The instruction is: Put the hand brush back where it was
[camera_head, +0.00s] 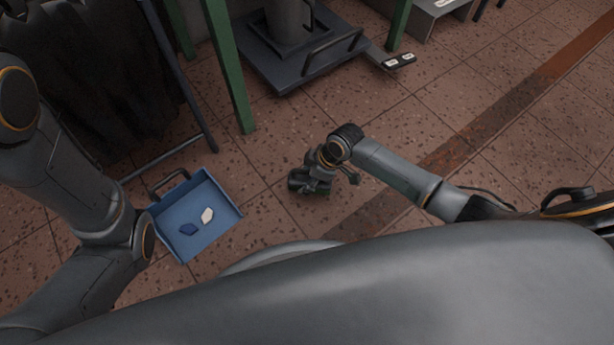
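I cannot make out a hand brush anywhere in the head view. My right gripper (310,183) is low over the tiled floor, right of a blue dustpan-like tray (222,225) and apart from it. The gripper is small and dark, so I cannot tell whether its fingers are open or hold something.
Green posts (229,65) and a dark metal frame (181,75) stand behind the tray. Open tiled floor (480,95) extends to the right.

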